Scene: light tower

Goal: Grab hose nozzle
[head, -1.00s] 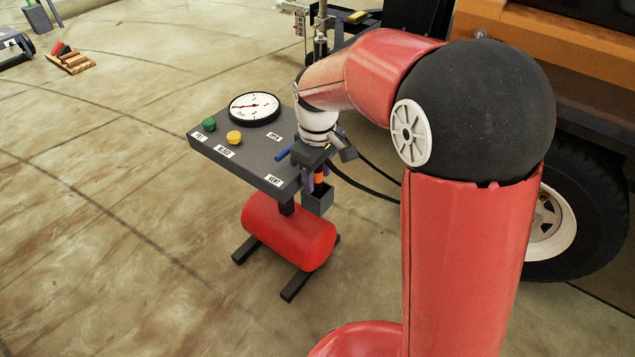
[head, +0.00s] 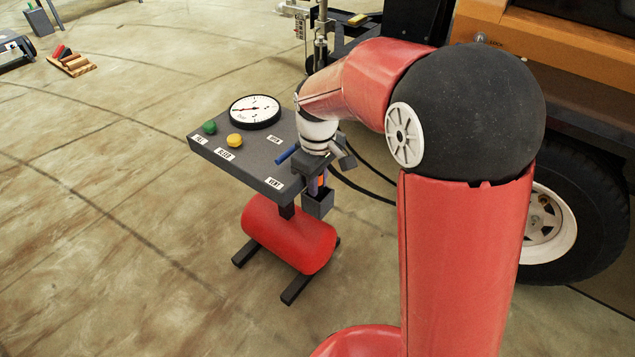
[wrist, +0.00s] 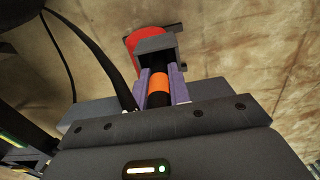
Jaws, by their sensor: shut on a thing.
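The hose nozzle (wrist: 159,83) is a dark cylinder with an orange band. In the wrist view it stands between the two purple finger pads of my gripper (wrist: 161,88), which is shut on it. A dark grey holder (wrist: 152,44) lies just beyond the nozzle; I cannot tell whether the nozzle is still partly inside it. In the head view my gripper (head: 318,183) is at the right front edge of the panel, just above the holder (head: 318,204). The nozzle is mostly hidden there, with only a little orange showing.
The grey panel (head: 233,158) carries a round gauge (head: 255,110), a green button (head: 209,127) and a yellow button (head: 235,140). A red tank (head: 289,235) lies under it. Black hoses (head: 363,187) run behind it toward a vehicle wheel (head: 575,215).

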